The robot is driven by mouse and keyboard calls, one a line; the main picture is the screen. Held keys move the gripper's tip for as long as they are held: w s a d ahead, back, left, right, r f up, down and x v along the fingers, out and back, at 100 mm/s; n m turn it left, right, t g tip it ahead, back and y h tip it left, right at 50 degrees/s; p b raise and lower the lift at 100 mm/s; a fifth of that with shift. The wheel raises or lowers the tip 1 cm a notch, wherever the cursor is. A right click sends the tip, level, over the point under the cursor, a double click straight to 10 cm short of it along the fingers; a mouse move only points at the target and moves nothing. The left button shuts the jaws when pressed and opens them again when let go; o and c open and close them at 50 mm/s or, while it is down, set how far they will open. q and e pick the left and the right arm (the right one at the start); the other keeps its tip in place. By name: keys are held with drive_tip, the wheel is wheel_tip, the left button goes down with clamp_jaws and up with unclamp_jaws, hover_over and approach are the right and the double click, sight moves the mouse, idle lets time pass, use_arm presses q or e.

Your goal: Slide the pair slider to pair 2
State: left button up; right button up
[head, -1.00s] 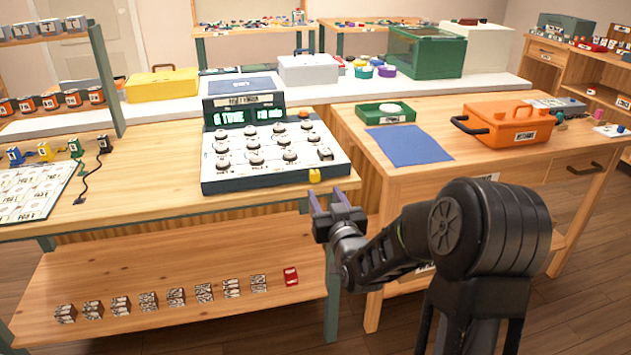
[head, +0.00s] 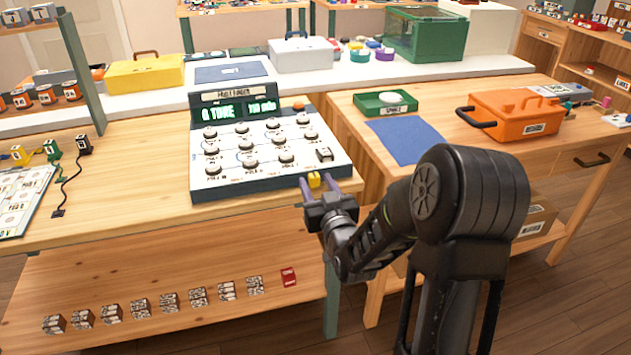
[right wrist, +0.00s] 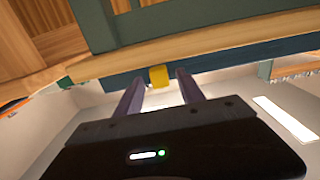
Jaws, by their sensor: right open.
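In the right wrist view the yellow knob (right wrist: 159,76) lies between and just beyond the fingertips, with a gap on each side. The slider's pair markings cannot be read. My left gripper is not in view.
A blue mat (head: 406,139), a green tray (head: 386,104) and an orange toolbox (head: 518,113) are on the table to the right. Black cables and small plugs (head: 50,148) lie left of the panel. A lower shelf (head: 170,270) holds several small blocks.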

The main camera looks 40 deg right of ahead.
drive_tip(key=shift+c, duration=0.3)
clamp_jaws()
idle(1.0)
